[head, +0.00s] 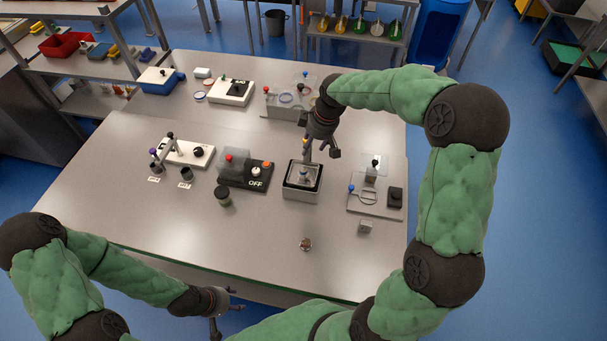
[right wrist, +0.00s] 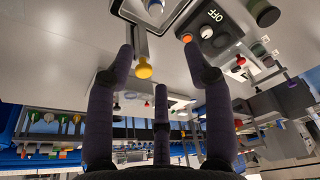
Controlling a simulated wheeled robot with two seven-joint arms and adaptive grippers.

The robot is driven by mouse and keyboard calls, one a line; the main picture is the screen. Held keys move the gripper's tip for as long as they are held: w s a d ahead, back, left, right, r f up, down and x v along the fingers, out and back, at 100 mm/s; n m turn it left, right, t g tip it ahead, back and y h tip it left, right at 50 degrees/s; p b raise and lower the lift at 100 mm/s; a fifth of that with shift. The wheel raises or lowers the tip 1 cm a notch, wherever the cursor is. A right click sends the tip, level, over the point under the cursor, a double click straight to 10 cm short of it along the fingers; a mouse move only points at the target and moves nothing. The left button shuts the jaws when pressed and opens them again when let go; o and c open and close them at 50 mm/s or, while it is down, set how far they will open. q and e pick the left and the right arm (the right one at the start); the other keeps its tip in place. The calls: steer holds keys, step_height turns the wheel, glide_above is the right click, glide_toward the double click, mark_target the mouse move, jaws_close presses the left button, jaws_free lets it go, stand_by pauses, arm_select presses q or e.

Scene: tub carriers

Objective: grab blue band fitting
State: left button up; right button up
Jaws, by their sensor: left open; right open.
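A small fitting with a blue band (head: 303,174) stands in a dark-rimmed square tub (head: 287,192) at the middle of the table. In the right wrist view the blue-banded fitting (right wrist: 154,6) shows at the top edge, partly cut off. My right gripper (head: 321,153) is open and empty, above and behind the tub, apart from the fitting. A yellow knob (right wrist: 143,70) shows between its fingers in the right wrist view, nearer than the fitting. My left gripper (head: 234,306) is open and empty at the table's front edge.
A dark box marked OFF (head: 257,184) stands left of the tub, with a dark round pot (head: 222,194) before it. A plate with a blue knob (head: 364,207) lies to the right. A small brown-topped part (head: 305,244) lies in front. The front left table is clear.

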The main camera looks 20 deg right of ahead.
steer(key=b, duration=0.3)
glide_toward(304, 169)
step_height(304, 169, up, 2)
steer(key=x, duration=0.5)
steer(key=b+x, duration=0.1)
steer(key=x, duration=0.5)
steer(key=shift+s+f, duration=0.15)
steer(key=shift+s, duration=0.05)
steer(key=shift+c, duration=0.3)
